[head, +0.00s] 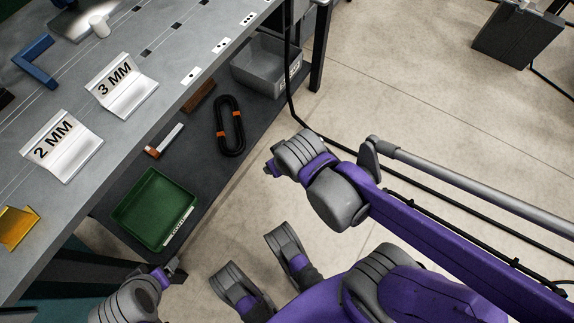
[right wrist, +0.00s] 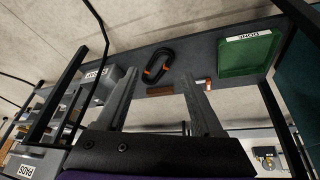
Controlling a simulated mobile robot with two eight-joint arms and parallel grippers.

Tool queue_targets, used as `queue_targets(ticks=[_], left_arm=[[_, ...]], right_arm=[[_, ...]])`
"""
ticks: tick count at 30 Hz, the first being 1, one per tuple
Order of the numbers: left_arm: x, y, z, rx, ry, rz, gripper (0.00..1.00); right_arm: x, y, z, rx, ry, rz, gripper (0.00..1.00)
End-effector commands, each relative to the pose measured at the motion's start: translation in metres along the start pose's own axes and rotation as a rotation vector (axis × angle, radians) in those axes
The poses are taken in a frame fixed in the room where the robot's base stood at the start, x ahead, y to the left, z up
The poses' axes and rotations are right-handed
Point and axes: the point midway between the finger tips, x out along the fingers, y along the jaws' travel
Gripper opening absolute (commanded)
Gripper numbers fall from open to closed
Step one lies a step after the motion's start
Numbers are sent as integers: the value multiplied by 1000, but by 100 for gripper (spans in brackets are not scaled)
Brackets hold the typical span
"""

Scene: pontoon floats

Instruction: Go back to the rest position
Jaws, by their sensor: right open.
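In the right wrist view my right gripper (right wrist: 160,105) is open, its two grey fingers wide apart. Nothing is between the fingers; they point toward the dark lower shelf. The gripper appears clear of the shelf items, though its exact distance is hard to judge. In the head view my right arm comes in from the right, purple and grey, over the floor beside the bench. Part of my left arm shows at the bottom left, near the green tray (head: 142,233); I cannot make out the left gripper's fingers.
The lower shelf holds a black coil (head: 230,140) and grey bin (head: 255,70). Concrete floor (head: 440,90) lies open to the right.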

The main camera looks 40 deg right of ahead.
Motion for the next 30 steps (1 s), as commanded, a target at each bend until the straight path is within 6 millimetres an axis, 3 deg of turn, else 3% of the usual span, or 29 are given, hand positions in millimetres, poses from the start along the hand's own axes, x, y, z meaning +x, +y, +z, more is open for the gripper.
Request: queue_targets(ticks=[1,3,6,20,23,26,30], left_arm=[[0,0,0,0,0,0,79],[0,0,0,0,0,0,79],[0,0,0,0,0,0,79],[-5,0,-1,0,0,0,79],[-19,0,-4,0,3,0,79],[-46,0,-10,0,10,0,79],[-101,0,-26,0,29,0,79]], right_arm=[[-5,-2,17,-11,-13,-16,69],[-10,-6,32,-26,-26,-35,69],[-13,-8,45,-39,-38,-52,69],[-19,-9,47,-44,-41,-58,69],[-33,-8,44,-43,-38,-57,69],[-59,-7,36,-43,-31,-58,69],[-113,-5,18,-42,-12,-58,69]])
